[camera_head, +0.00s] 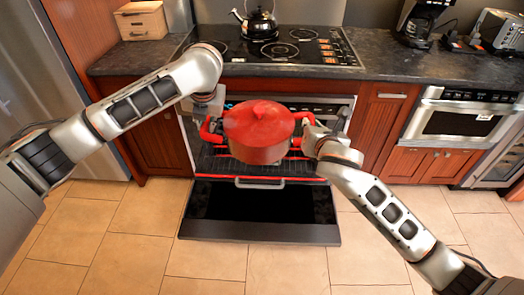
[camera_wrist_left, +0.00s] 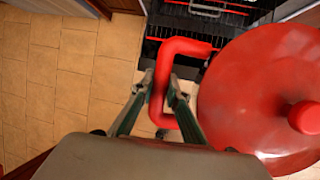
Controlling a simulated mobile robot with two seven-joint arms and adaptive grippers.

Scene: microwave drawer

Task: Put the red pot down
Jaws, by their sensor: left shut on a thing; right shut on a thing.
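The red pot (camera_head: 259,138), with its red lid on, is held up in front of the open oven (camera_head: 262,222). My left gripper (camera_head: 208,122) is shut on the pot's left handle; the left wrist view shows its fingers (camera_wrist_left: 162,95) around the red handle (camera_wrist_left: 183,47), with the pot's lid (camera_wrist_left: 262,95) to the right. My right gripper (camera_head: 309,136) is at the pot's right handle and shut on it. The pot looks level. It hides part of the oven opening and rack behind it.
The oven door hangs open low over the tiled floor (camera_head: 150,235). The cooktop (camera_head: 272,47) above carries a black kettle (camera_head: 259,22) at its back left. A wooden box (camera_head: 140,20) stands on the counter (camera_head: 385,60) at left; a coffee maker (camera_head: 418,22) and toaster (camera_head: 499,32) stand at right.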

